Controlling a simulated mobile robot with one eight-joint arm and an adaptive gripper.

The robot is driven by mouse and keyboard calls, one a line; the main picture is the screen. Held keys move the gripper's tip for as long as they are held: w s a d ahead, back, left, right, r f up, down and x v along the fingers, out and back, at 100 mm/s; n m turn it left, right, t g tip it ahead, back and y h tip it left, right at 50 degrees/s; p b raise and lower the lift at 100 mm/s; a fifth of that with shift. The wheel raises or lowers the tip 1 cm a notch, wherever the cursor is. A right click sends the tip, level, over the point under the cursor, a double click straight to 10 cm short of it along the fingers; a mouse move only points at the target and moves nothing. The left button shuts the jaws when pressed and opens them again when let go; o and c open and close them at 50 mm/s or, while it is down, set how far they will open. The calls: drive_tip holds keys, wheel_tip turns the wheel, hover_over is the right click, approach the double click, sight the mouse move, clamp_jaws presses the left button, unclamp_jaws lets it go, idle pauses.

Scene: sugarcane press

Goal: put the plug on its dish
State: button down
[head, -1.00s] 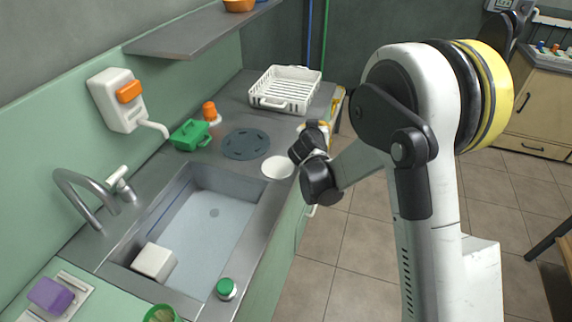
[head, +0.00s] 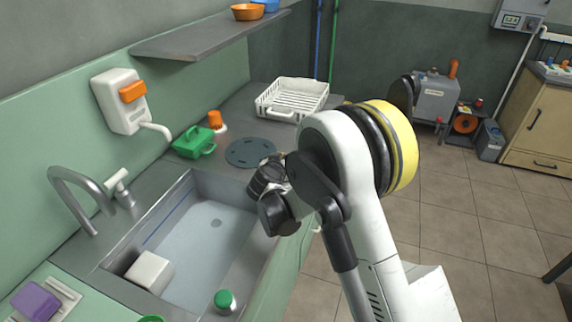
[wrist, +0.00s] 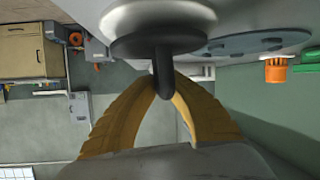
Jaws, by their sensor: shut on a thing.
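In the wrist view the plug (wrist: 158,44) is a dark round disc with a thin black stem. The yellow fingers of my gripper (wrist: 164,88) are shut on the stem. The pale round dish (wrist: 160,15) shows just beyond the plug, which overlaps it; I cannot tell whether they touch. In the head view my gripper (head: 268,176) is over the counter at the sink's far right corner. It hides its fingertips, the plug and most or all of the dish there.
A dark round mat (head: 251,153) with holes lies close by, behind the gripper. A white rack (head: 291,99), a green box (head: 194,142) and an orange-capped bottle (head: 216,121) stand farther back. The sink (head: 200,245) is in front, holding a white block (head: 150,271).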

drive_tip(key=shift+f, duration=0.6)
drive_tip(key=shift+r, duration=0.15)
drive_tip(key=c, duration=1.6)
unclamp_jaws()
drive_tip(key=shift+o, duration=0.2)
